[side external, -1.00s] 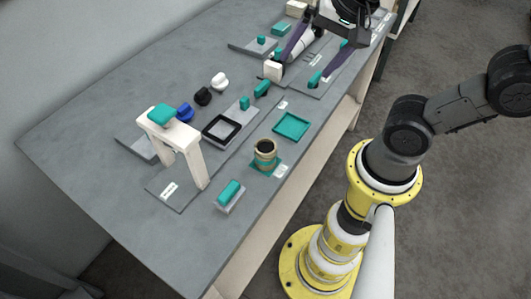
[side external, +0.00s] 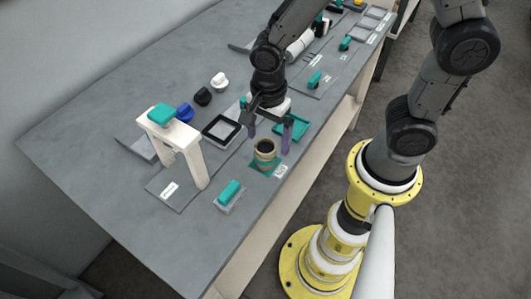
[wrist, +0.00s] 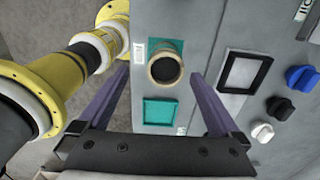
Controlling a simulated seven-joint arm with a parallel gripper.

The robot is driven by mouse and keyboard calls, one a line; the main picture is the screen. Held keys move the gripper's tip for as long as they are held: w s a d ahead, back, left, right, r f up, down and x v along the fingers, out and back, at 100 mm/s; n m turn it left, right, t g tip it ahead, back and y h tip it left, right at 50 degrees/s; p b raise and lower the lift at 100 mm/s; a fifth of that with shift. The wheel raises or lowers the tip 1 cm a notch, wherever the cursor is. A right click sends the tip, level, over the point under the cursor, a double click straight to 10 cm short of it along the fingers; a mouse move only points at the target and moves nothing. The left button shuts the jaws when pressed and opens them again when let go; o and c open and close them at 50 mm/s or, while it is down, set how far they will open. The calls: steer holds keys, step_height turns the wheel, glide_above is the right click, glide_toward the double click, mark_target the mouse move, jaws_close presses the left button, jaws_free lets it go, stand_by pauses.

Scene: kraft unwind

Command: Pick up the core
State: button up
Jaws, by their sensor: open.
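The core (side external: 265,152) is a short tan hollow cylinder with a dark inside. It stands upright on a teal square base near the table's front edge. In the wrist view the core (wrist: 165,68) lies ahead of the fingertips, between their lines. My gripper (side external: 269,137) is open and empty, with its purple fingers pointing down, above and just behind the core. In the wrist view my gripper (wrist: 160,75) has its fingers spread wide, apart from the core on both sides.
A teal square tray (wrist: 161,112) lies beside the core. A black-framed square (side external: 221,130) and white, black and blue knobs (side external: 203,97) are behind it. A white arch (side external: 195,160) with a teal top stands to the left. A teal-topped block (side external: 229,193) sits near the front.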

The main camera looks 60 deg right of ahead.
mark_target(266, 148)
steer(key=shift+w+d+f, duration=0.1)
steer(key=shift+w+f, duration=0.1)
steer(key=shift+f, duration=1.7)
steer(key=shift+w+f, duration=0.2)
steer(key=shift+f, duration=1.7)
steer(key=c, duration=1.4)
steer(key=shift+r, duration=0.1)
